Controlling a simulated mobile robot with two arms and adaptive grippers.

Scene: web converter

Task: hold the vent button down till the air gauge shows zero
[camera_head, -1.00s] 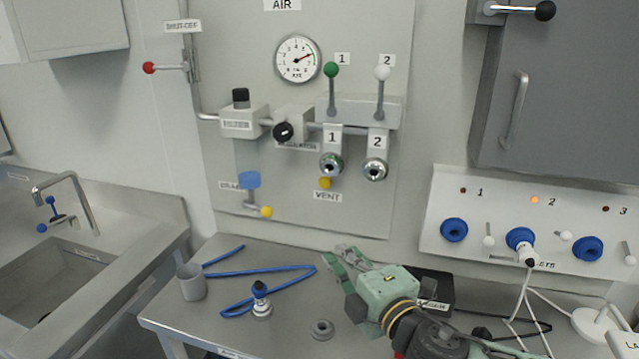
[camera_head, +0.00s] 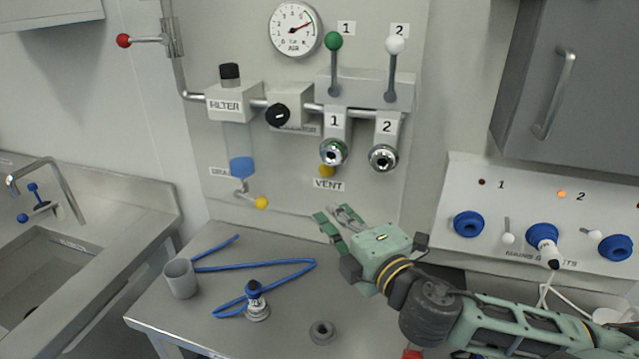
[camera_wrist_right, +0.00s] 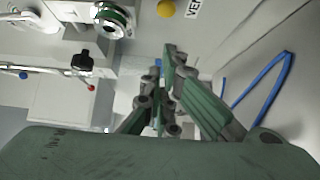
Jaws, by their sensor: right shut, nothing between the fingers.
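The vent button (camera_head: 327,171) is a yellow knob under outlet 1, just above the VENT label (camera_head: 328,184). It also shows in the right wrist view (camera_wrist_right: 166,9), beyond the fingertips. The air gauge (camera_head: 295,29) is a round white dial at the top of the panel; its red needle points right and slightly up, away from zero. My right gripper (camera_head: 332,215) is shut and empty, below the VENT label and apart from the button. Its fingers also show in the right wrist view (camera_wrist_right: 166,62). My left gripper is not in view.
The green-knobbed lever 1 (camera_head: 334,42) and white-knobbed lever 2 (camera_head: 399,46) stand above the outlets. A yellow drain knob (camera_head: 261,202) sits lower left. On the bench are a grey cup (camera_head: 181,279), a blue hose (camera_head: 270,267), a fitting (camera_head: 256,302) and a ring (camera_head: 321,331).

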